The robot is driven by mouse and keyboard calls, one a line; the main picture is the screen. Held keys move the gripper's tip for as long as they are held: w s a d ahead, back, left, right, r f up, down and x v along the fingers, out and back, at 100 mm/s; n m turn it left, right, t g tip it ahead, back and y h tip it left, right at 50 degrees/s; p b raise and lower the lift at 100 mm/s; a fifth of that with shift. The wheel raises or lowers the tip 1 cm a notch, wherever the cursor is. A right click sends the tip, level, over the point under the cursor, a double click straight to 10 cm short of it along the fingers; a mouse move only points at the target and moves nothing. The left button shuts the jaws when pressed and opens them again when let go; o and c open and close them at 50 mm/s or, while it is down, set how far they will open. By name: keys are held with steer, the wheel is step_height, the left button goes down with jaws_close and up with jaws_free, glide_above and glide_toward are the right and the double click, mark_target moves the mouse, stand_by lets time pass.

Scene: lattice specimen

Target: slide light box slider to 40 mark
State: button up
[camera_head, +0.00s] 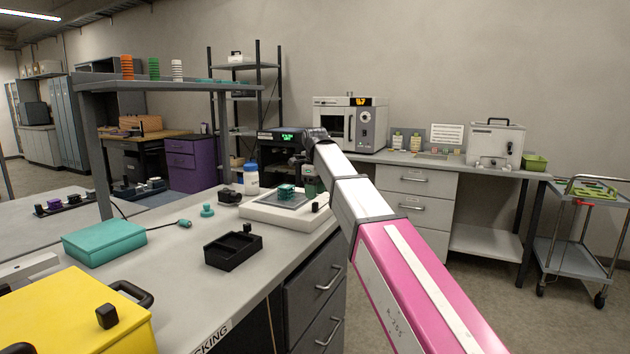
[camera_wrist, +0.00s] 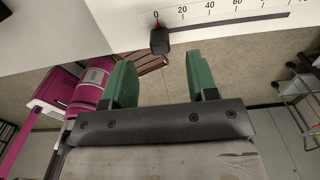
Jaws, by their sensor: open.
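The white light box (camera_head: 262,217) sits on the bench, with a green lattice piece (camera_head: 287,192) on its panel. In the wrist view, the light box face (camera_wrist: 125,18) fills the top and carries a printed scale. The black slider knob (camera_wrist: 160,41) is at the left end of the dark slot (camera_wrist: 225,27), by the 0 mark; the 40 mark (camera_wrist: 210,6) is to its right. My gripper (camera_wrist: 160,72) is open and empty, its green fingers spread either side of the knob's line, just short of it. In the head view my gripper (camera_head: 311,183) is above the box's right edge, partly hidden.
A black open tray (camera_head: 233,252), a teal box (camera_head: 104,241) and a white bottle with a blue cap (camera_head: 251,178) stand on the same bench. The bench's front edge and drawers are below the light box. Floor to the right is clear up to a trolley (camera_head: 580,253).

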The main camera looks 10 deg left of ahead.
mark_target(315, 203)
steer(key=shift+f, duration=2.6)
steer(key=c, duration=1)
